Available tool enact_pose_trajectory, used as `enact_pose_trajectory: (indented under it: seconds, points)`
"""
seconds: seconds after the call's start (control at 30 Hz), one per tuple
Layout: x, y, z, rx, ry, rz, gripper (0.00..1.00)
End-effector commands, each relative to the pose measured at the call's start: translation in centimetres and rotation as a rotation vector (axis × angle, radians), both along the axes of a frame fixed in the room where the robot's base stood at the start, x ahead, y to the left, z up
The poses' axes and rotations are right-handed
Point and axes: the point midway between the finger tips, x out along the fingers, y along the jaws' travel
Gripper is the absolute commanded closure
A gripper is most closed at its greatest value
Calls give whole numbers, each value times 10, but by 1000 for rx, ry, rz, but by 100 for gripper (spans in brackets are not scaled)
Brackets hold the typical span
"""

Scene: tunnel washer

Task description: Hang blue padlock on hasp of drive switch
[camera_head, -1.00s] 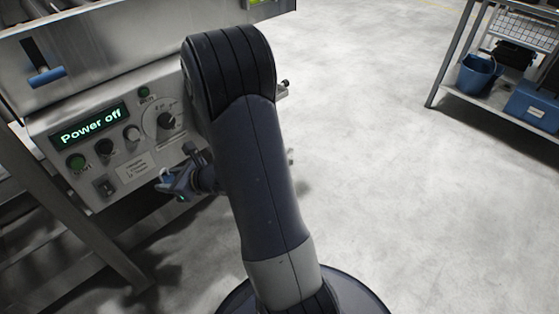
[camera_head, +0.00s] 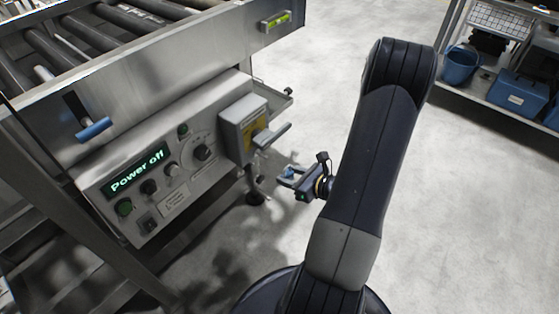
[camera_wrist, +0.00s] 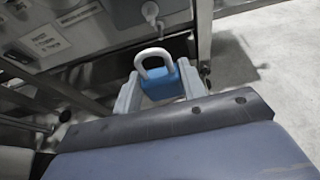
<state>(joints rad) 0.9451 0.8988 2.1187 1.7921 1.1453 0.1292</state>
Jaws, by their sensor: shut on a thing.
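The blue padlock (camera_wrist: 162,85) is held between the two fingers of my gripper (camera_wrist: 160,92) in the wrist view, its pale shackle pointing up and away. In the head view my gripper (camera_head: 288,178) is shut on the padlock (camera_head: 289,173), below and to the right of the drive switch. The drive switch (camera_head: 236,130) is a grey box with a yellow label and a grey handle on the right end of the control panel. The padlock is apart from it. I cannot make out the hasp clearly.
The control panel (camera_head: 165,180) shows "Power off" and carries several knobs and buttons. A roller conveyor (camera_head: 100,40) lies above it, with a blue-handled lever (camera_head: 95,129) on its side. A shelf with a blue bucket (camera_head: 460,65) and blue box (camera_head: 517,92) stands at the right. Floor between is clear.

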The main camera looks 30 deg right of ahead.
Motion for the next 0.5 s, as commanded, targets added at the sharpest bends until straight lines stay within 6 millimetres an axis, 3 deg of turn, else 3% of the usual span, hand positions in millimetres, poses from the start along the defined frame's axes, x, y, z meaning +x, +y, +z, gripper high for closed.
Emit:
enact_pose_trajectory:
  seconds: [0.17, 0.5]
  points:
    - [-4, -2, 1, 3, -3, -5, 85]
    - [14, 4, 1, 3, -3, -4, 85]
